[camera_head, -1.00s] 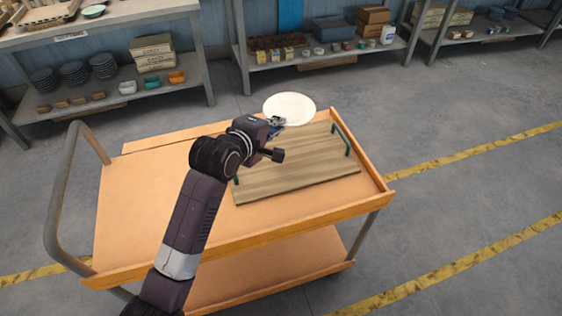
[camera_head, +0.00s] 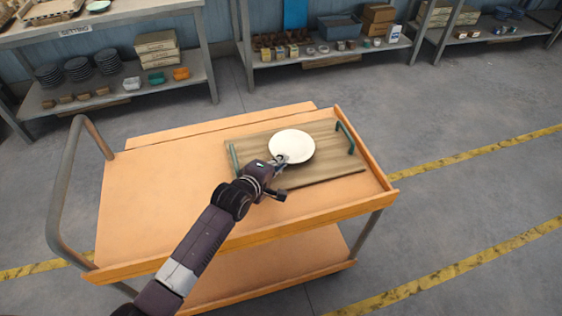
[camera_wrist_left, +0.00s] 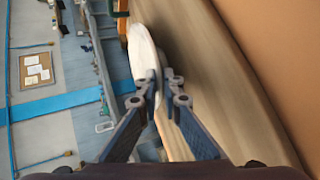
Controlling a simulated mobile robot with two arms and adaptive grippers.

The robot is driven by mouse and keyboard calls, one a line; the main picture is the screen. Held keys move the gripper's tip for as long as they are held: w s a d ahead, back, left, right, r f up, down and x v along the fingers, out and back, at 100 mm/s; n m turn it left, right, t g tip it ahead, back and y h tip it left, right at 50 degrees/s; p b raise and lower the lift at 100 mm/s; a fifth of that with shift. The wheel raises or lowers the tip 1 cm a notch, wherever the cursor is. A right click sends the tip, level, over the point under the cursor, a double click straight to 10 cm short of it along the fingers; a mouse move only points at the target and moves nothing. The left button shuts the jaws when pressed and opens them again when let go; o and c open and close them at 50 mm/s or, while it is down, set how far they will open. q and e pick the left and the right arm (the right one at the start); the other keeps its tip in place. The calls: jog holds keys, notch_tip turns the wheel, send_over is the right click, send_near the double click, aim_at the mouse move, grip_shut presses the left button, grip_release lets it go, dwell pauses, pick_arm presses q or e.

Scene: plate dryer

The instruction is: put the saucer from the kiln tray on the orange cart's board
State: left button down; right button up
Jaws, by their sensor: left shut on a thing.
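The white saucer (camera_head: 291,146) is held by its near edge in my left gripper (camera_head: 280,160), over the middle of the wooden board (camera_head: 330,172). I cannot tell whether the saucer touches the board. In the left wrist view the saucer (camera_wrist_left: 143,55) is pinched at its rim between the fingertips of the left gripper (camera_wrist_left: 163,88), with the board (camera_wrist_left: 215,80) close beside it. The board has two green handles and lies on the right part of the orange cart (camera_head: 165,190). My right gripper is not in view.
The cart's left top is bare, with a grey push handle (camera_head: 62,190) at its left end. Shelves (camera_head: 130,90) with stacked plates and boxes stand behind, along the wall. A small tray (camera_head: 50,10) sits at the upper left. Open floor lies right of the cart.

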pick_arm(q)
jog(key=shift+r, duration=0.1)
jog(key=c, duration=2.4)
grip_release()
jog(key=shift+f, duration=0.2)
jog(key=shift+r, duration=0.1)
jog(key=shift+s+a+r, duration=0.25)
jog(key=shift+s, duration=0.25)
jog(key=v, duration=1.1)
